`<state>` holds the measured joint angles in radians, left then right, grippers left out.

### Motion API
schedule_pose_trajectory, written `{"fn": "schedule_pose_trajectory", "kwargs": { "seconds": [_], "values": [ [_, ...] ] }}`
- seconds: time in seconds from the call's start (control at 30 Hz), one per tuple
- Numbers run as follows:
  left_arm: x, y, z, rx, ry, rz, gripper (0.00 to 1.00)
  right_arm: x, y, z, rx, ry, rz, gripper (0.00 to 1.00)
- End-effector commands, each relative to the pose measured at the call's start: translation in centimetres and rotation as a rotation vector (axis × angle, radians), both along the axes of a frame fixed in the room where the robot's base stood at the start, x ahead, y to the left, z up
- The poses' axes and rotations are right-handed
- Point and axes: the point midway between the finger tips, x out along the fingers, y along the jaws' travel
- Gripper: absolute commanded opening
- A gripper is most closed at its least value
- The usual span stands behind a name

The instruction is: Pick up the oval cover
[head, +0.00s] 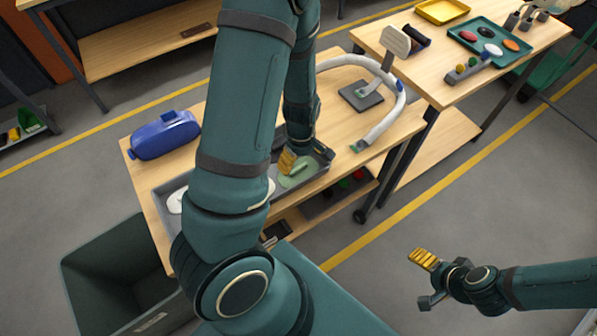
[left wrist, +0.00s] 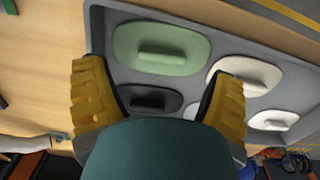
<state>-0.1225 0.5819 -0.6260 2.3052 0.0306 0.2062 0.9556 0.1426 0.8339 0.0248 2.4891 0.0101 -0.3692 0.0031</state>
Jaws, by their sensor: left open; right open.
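A grey tray (head: 161,193) on the near wooden table holds several oval covers with raised grips. A pale green oval cover (head: 298,174) lies at its right end; it also shows in the left wrist view (left wrist: 185,55). In that view a black cover (left wrist: 145,100) and two white covers (left wrist: 262,72) (left wrist: 274,120) lie beside it. My left gripper (head: 297,160) is open and empty, just above the tray by the green cover. In the wrist view its fingers straddle the black cover's area. My right gripper (head: 421,280) is open and empty over the floor.
A blue case (head: 165,135) stands at the table's left. A curved pale tube (head: 385,122) and a small stand (head: 361,97) occupy its right side. A second table (head: 455,92) carries trays and small items. A dark bin (head: 110,262) stands in front.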

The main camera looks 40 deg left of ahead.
Motion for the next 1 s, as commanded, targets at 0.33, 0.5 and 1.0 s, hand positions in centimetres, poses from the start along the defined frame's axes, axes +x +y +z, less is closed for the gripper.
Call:
{"fn": "schedule_pose_trajectory", "kwargs": {
  "seconds": [0.33, 0.5, 1.0],
  "values": [
    [-0.3, 0.7, -4.0, 0.000, 0.004, 0.001, 0.85, 0.0, 0.0, -1.1, -0.002, 0.001, 0.000, 0.87],
    [-0.2, 0.7, -5.3, 0.000, 0.001, 0.000, 0.85, 0.0, 0.1, -1.4, -0.003, 0.001, 0.000, 0.87],
    [-0.2, 0.7, -5.3, 0.000, 0.000, 0.000, 0.33, 0.0, 0.1, -1.3, -0.003, 0.001, 0.000, 0.87]
  ]
}}
